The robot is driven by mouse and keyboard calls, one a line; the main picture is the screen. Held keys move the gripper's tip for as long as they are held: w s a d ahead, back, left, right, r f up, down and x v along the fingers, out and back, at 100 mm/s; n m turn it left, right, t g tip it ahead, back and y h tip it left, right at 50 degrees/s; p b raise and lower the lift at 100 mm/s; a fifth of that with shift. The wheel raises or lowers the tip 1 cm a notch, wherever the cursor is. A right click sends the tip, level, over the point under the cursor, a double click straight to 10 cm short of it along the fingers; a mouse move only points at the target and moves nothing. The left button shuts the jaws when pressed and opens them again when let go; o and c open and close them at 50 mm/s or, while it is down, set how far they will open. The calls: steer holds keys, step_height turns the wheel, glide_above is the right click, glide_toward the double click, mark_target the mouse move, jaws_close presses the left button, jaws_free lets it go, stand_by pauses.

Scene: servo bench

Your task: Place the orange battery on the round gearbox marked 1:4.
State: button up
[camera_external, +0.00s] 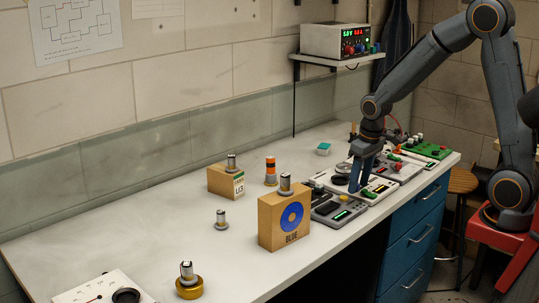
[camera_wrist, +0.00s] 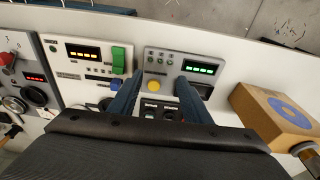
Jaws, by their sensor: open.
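The orange battery (camera_external: 270,165), orange with dark bands, stands upright on a small grey round base on the bench, between two cardboard boxes. Several silver cylinders on round bases stand around it: one on a gold round base (camera_external: 189,290) at the front left, one on a grey base (camera_external: 220,225), and one on each box. No 1:4 mark is legible, so I cannot tell which round base is that gearbox. My gripper (camera_external: 361,184) is open and empty, pointing down over the instrument panels, right of the battery. The wrist view shows its blue fingers apart (camera_wrist: 158,82), above a panel.
A box marked BLUE (camera_external: 270,231) stands in front of the battery; it also shows in the wrist view (camera_wrist: 262,112). A box marked U3 (camera_external: 218,183) stands behind left. Panels (camera_external: 340,207) crowd the right side. The left bench top (camera_external: 120,235) is mostly clear.

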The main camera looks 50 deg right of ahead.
steer(key=s+f+g, duration=0.1)
steer(key=s+f, duration=0.3)
steer(key=s, duration=1)
steer(key=shift+s+d, duration=0.35)
steer(key=shift+s, duration=0.05)
